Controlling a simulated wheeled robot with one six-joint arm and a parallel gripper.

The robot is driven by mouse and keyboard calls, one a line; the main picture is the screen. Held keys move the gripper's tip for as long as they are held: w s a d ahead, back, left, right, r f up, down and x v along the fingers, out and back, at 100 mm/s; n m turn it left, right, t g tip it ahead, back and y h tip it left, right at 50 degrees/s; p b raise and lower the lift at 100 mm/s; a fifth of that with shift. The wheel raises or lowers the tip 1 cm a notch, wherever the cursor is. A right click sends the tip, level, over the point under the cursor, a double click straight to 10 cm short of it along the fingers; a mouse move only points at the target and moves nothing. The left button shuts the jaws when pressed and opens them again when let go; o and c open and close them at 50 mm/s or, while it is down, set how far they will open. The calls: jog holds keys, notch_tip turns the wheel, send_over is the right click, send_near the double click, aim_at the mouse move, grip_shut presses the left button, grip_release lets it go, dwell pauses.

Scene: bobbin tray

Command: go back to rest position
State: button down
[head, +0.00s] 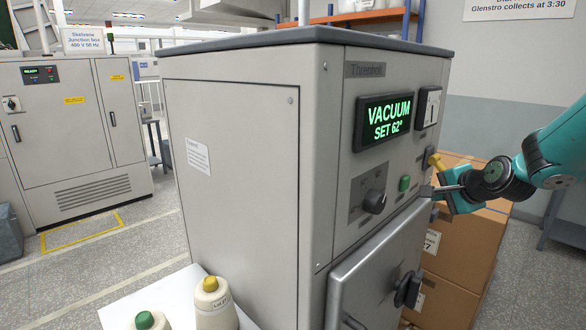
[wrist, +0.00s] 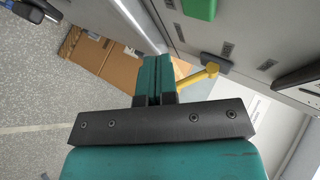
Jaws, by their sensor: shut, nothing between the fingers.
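My gripper (head: 428,191) is at the right of the head view, close to the front of the grey Threnholt cabinet (head: 240,150). In the wrist view my gripper (wrist: 158,62) has its two teal fingers together, with nothing held between them. A yellow lever (head: 437,161) sticks out from the cabinet's front just above my gripper. The lever also shows in the wrist view (wrist: 197,76), right of the fingertips. I cannot tell whether the fingers touch it.
The cabinet's display (head: 385,121) reads "VACUUM SET 62°". A dark knob (head: 374,201), a green button (head: 404,184) and a door (head: 375,270) are on its front. Cardboard boxes (head: 455,262) stand behind my gripper.

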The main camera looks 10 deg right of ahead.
jog(key=s+a+r+n+g+y, duration=0.1)
jog(key=s+a+n+g+y, duration=0.15)
jog(key=s+a+n, duration=0.6)
jog(key=s+a+r+n+g+y, duration=0.1)
jog(key=s+a+r+n+g, duration=0.3)
jog(key=a, duration=0.8)
jog(key=s+a+f+n+g, duration=0.1)
jog(key=s+a+n, duration=0.1)
jog(key=s, duration=0.5)
jog(key=s+a+f+n+g, duration=0.1)
jog(key=s+n+g, duration=0.1)
jog(key=s+n, duration=0.2)
jog(key=s+a+f+n+g, duration=0.1)
jog(key=s+a+n, duration=0.1)
jog(key=s, duration=0.8)
jog(key=shift+s+a+n+g+b, duration=0.2)
jog(key=shift+a+n+g+b, duration=0.2)
jog(key=shift+n, duration=0.35)
jog(key=shift+h, duration=0.25)
